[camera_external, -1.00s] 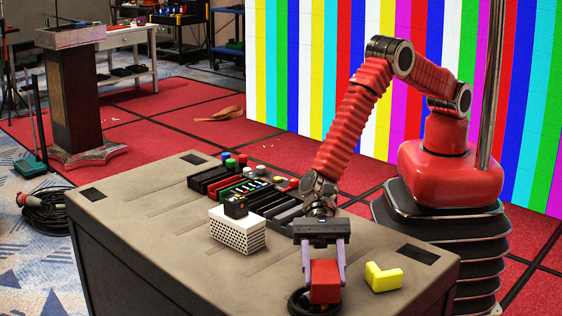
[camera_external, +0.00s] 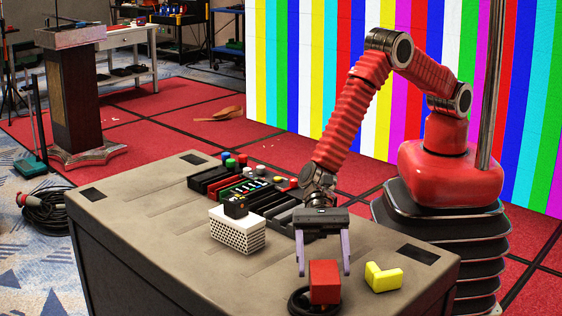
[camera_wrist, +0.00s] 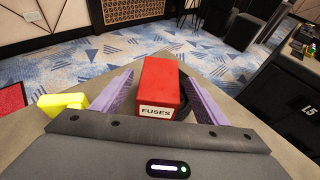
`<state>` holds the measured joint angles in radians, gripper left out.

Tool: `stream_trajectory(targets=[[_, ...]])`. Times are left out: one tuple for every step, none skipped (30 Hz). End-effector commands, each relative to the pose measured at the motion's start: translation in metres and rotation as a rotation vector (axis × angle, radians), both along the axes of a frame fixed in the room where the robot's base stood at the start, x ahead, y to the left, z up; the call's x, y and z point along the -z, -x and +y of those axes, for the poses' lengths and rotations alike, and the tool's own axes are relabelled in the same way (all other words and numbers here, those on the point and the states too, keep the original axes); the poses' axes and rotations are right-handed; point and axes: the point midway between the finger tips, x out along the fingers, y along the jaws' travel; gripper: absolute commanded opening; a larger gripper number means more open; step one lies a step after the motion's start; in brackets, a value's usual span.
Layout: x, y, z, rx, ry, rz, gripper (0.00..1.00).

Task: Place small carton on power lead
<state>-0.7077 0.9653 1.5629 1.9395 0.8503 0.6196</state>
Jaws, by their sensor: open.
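The small carton is a red box (camera_external: 325,281), upright near the table's front corner; in the wrist view the red box (camera_wrist: 160,88) bears a "FUSES" label. The power lead, a black coil (camera_external: 299,301), lies under or right against the carton and is partly hidden by it. In the wrist view a dark bit of the coil (camera_wrist: 184,107) shows beside the carton. My gripper (camera_external: 324,272) is open, its purple fingers spread on either side of the carton and above its base. I see gaps between the fingers and the carton.
A yellow L-shaped block (camera_external: 384,277) lies right of the carton. A white perforated box (camera_external: 238,233) with a black cube on top stands to the left. Dark trays with coloured parts (camera_external: 240,186) sit further back. The left part of the table is clear.

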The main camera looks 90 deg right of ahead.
Motion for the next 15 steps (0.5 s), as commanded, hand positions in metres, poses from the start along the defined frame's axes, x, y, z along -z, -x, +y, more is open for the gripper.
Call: stream_trajectory(targets=[[-0.005, -0.001, -0.009, 0.002, -0.001, -0.001, 0.67], [-0.007, -0.001, -0.014, 0.002, -0.001, 0.000, 0.67], [-0.010, -0.001, -0.020, 0.004, -0.001, 0.001, 0.67], [-0.012, -0.001, -0.025, 0.004, 0.000, 0.001, 0.67], [-0.013, -0.001, -0.030, 0.002, 0.000, 0.000, 0.67], [-0.016, -0.001, -0.037, 0.001, 0.000, 0.001, 0.67], [-0.018, -0.001, -0.042, 0.002, -0.001, -0.001, 0.67], [-0.020, -0.001, -0.047, 0.002, -0.001, -0.001, 0.67], [-0.023, -0.001, -0.053, 0.002, -0.001, 0.000, 0.67], [-0.025, -0.001, -0.057, 0.002, -0.001, -0.001, 0.67], [-0.027, -0.001, -0.062, 0.002, -0.001, -0.001, 0.67], [-0.028, -0.001, -0.067, 0.002, -0.001, 0.000, 0.67], [-0.030, -0.001, -0.070, 0.001, -0.001, 0.000, 0.67], [-0.031, 0.000, -0.073, 0.001, -0.001, 0.000, 0.67], [-0.033, 0.000, -0.077, 0.000, -0.001, 0.000, 0.67]])
